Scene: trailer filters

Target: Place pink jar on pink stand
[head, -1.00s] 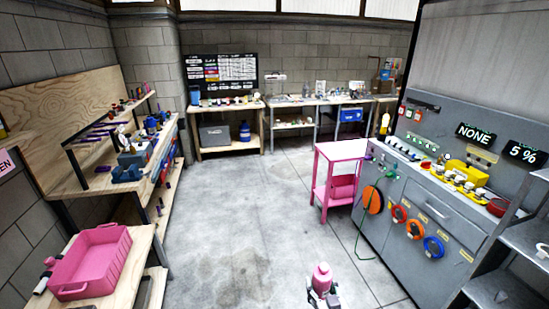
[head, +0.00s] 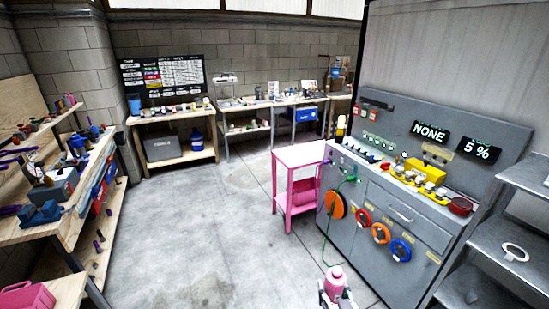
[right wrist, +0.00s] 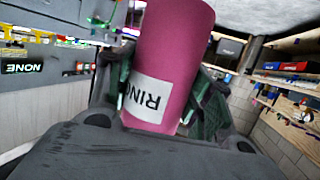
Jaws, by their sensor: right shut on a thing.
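The pink jar (head: 335,281) is in my right gripper (head: 336,297) at the bottom of the head view. In the right wrist view the jar (right wrist: 172,60) stands between the fingers, which are shut on it, and its white label with dark letters shows. The pink stand (head: 300,157) is a small table with a bare top and a lower shelf, beside the grey machine. It stands on the floor ahead of the jar, well apart from it. A pink object (head: 304,194) sits on its lower shelf. My left gripper is not in view.
The grey machine (head: 395,215) with coloured reels and dials stands right of the stand. Metal shelves (head: 510,235) are at the far right. Wooden benches line the left and back walls. A pink bin (head: 27,298) is at lower left. The concrete floor (head: 215,230) is clear.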

